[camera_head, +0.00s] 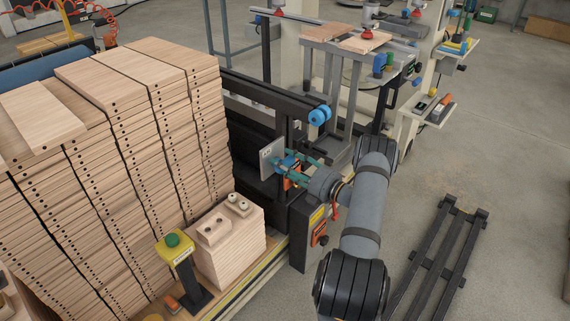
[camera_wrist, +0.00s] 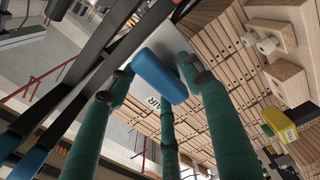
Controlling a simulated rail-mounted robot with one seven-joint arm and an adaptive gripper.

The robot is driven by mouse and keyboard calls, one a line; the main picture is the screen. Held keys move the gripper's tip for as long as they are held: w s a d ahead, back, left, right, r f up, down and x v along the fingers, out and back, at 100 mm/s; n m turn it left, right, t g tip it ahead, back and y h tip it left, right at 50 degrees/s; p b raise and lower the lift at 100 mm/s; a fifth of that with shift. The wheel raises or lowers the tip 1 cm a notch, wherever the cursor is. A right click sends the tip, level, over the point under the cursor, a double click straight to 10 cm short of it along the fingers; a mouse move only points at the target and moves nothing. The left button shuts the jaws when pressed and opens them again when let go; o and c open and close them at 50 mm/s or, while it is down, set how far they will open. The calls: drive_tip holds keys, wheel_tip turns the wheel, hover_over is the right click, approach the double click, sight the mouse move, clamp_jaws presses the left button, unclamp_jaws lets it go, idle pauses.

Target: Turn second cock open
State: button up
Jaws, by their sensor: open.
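A blue cock handle (camera_wrist: 160,77) sits in front of a grey plate (camera_wrist: 128,42) lettered "AIR" in the wrist view. In the head view the plate (camera_head: 268,160) stands at the side of the dark machine, beside the stacked boards. My gripper (camera_wrist: 158,90) is open, its green fingers spread around the blue handle. Gaps seem to show between fingers and handle, but I cannot tell whether any finger touches it. In the head view my gripper (camera_head: 292,163) is right at the plate and hides most of the handle. I see no other cock clearly.
Tall board stacks (camera_head: 130,110) stand left of the plate. A yellow box with a green button (camera_head: 172,241) and a wooden block (camera_head: 232,248) are in front. Open floor lies at right, around a black rack (camera_head: 438,255).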

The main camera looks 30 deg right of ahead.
drive_tip(key=v, duration=1.2)
drive_tip(key=x, duration=1.2)
